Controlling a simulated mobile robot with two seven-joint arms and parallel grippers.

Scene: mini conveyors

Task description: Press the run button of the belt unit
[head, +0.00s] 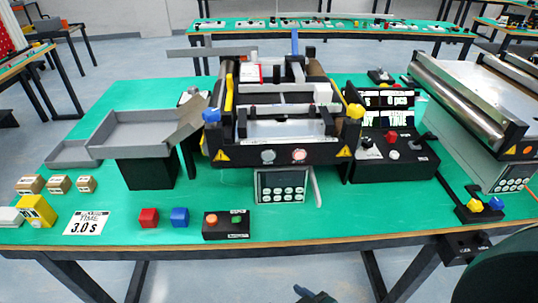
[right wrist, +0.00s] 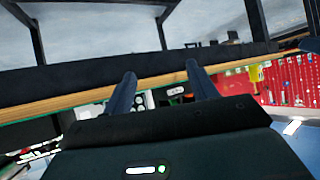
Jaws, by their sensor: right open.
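The belt unit (head: 285,105) stands in the middle of the green table, with a dark front panel carrying yellow warning triangles. A small black button box (head: 226,234) lies in front of it near the table's front edge. It has an orange-red button (head: 212,219) on the left and a green button (head: 237,219) on the right; their labels are too small to read. In the right wrist view my right gripper (right wrist: 157,75) is open and empty, its two dark fingers pointing toward the table edge. A dark tip, probably of this gripper, shows at the bottom of the head view, below the table edge. My left gripper is out of view.
A keypad box (head: 281,186) hangs below the belt unit's front. Red (head: 149,217) and blue (head: 180,216) cubes lie left of the button box. A black control box (head: 393,160) with knobs stands right of the unit. The wooden table edge (right wrist: 80,103) crosses the wrist view.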

